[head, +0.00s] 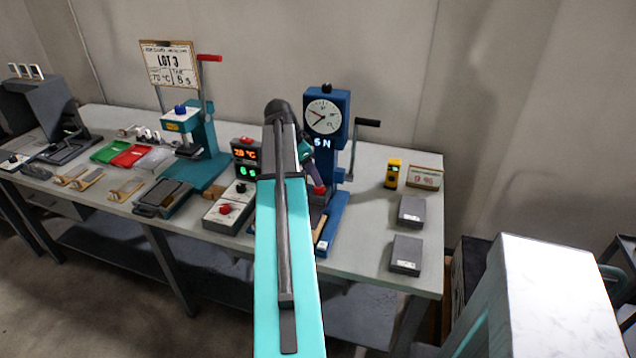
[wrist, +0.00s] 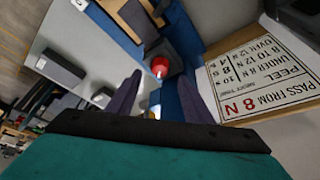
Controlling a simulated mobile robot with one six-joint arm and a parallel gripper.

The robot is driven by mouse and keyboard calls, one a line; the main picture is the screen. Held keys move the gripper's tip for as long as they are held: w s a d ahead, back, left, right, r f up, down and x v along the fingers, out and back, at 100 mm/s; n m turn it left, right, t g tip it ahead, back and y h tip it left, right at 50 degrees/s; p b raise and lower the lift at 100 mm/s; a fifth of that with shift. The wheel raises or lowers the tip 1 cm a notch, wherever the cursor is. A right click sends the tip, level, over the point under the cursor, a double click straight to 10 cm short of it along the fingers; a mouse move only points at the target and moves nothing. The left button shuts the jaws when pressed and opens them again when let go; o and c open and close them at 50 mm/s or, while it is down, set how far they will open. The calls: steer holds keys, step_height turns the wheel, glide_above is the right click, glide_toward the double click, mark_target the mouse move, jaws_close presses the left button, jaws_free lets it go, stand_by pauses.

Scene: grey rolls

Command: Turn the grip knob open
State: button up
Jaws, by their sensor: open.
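A red knob (wrist: 160,67) sits on a dark block on the blue peel tester, just ahead of my gripper (wrist: 160,77) in the wrist view. The knob lies between the lines of the two dark fingers, which are apart with nothing held; I cannot tell whether they touch it. In the head view the red knob (head: 319,188) shows at the right edge of my arm, low on the blue tester (head: 338,160). The tester carries a round dial and a side crank. My arm hides much of its base, and the knob's turn position is unclear.
A sign (wrist: 262,72) stands close on the right in the wrist view. A crank handle (head: 367,122) juts right of the dial. A control box (head: 228,208) with another red knob is left of my arm. Grey boxes (head: 406,254) lie right; bench space between is clear.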

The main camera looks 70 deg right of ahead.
mark_target(319, 189)
steer(key=shift+p+x, duration=0.55)
steer(key=shift+x, duration=2.2)
steer(key=c, duration=1.1)
